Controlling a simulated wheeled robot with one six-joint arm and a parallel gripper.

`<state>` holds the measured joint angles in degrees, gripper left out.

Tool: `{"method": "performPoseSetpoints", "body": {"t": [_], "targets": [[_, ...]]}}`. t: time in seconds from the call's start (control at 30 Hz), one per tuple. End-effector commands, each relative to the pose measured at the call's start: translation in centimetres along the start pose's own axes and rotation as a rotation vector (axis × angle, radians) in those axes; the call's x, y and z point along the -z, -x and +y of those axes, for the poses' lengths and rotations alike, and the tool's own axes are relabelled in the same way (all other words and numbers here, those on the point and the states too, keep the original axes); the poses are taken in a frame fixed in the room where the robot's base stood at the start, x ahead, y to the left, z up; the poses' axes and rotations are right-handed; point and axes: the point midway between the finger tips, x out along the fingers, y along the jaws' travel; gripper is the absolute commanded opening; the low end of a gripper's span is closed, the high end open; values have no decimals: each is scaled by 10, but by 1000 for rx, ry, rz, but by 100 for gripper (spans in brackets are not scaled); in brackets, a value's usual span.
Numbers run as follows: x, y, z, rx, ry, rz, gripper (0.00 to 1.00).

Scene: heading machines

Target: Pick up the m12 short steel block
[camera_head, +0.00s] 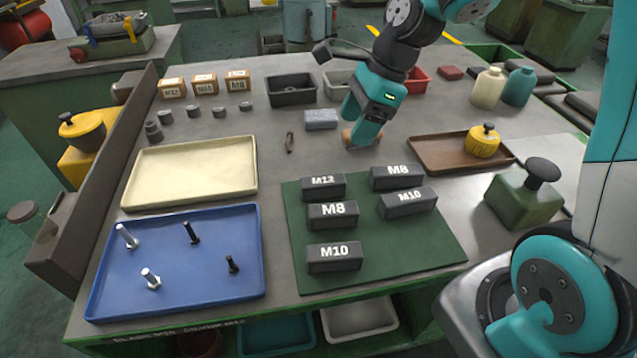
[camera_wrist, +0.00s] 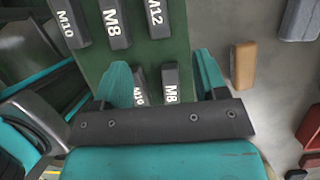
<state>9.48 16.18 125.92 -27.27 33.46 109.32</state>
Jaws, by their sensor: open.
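The M12 steel block (camera_head: 323,187) is a dark grey block with a white label at the back left of the green mat (camera_head: 440,245). In the wrist view the M12 block (camera_wrist: 158,20) lies near the top, beyond my fingertips. My gripper (camera_head: 358,140) is above the table behind the mat, apart from the M12 block. In the wrist view my gripper (camera_wrist: 160,64) is open and empty, its teal fingers spread. Between them, below, show an M8 block (camera_wrist: 170,85) and an M10 block (camera_wrist: 140,80), partly hidden by the gripper.
Another M8 block (camera_head: 332,215) and M10 block (camera_head: 334,258) stand in front of the M12 block. A blue tray (camera_head: 180,300) with bolts and a cream tray (camera_head: 190,172) lie left. A brown tray (camera_head: 440,158) lies right. A tan block (camera_wrist: 243,65) is beside my gripper.

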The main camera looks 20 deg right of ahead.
Motion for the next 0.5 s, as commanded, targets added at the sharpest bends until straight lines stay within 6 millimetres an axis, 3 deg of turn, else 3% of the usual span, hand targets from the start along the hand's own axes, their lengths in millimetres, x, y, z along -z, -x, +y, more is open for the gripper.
{"method": "performPoseSetpoints", "body": {"t": [0.1, 0.3, 0.5], "targets": [[-2, -31, 2, -10, 5, 1, 66], [-2, -72, 2, -7, 6, 2, 66], [-1, -91, 1, -2, 5, 0, 66]]}}
